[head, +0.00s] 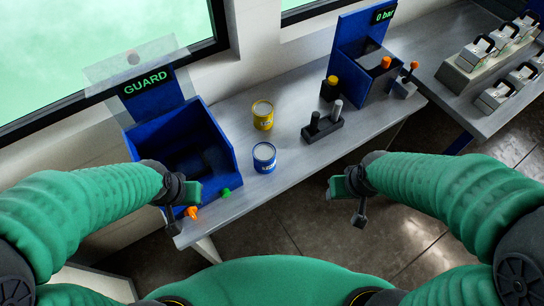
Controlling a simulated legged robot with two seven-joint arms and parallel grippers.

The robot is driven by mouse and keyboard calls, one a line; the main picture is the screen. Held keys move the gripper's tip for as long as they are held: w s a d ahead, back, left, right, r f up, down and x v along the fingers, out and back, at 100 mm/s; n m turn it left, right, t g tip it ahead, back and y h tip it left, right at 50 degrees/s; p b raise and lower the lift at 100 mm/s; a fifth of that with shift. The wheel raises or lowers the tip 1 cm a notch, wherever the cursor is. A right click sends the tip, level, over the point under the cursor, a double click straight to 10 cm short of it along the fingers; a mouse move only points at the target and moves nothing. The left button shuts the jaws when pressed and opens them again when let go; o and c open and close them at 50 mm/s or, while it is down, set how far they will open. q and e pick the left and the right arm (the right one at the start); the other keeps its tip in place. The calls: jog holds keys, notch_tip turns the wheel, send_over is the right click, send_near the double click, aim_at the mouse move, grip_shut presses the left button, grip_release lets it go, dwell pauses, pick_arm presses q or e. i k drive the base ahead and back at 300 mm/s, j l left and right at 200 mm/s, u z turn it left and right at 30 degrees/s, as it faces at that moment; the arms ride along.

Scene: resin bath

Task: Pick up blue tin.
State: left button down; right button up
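The blue tin (264,158) stands upright on the grey bench, near its front edge, with a pale label and an open-looking top. My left gripper (181,203) is to the left of the tin, in front of the blue GUARD box, and apart from the tin. My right gripper (350,200) is to the right of the tin, off the front edge of the bench above the floor. Nothing shows held in either gripper. Their fingers are small and dark, so I cannot tell how far apart they are.
A yellow tin (262,115) stands just behind the blue one. The blue GUARD box (222,125) is at left, with orange and green knobs in front. A black holder (322,129) and a second blue box (352,52) are at right. Metal cases (477,53) stand far right.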

aim_at(264, 153)
jog(key=l+u, duration=0.2)
jog(key=u, duration=0.3)
jog(key=k+l+u, duration=0.1)
jog(key=u, duration=0.35)
jog(key=k+l+u, duration=0.1)
jog(key=u, duration=0.4)
jog(key=k+l, duration=0.05)
jog(key=l, duration=0.05)
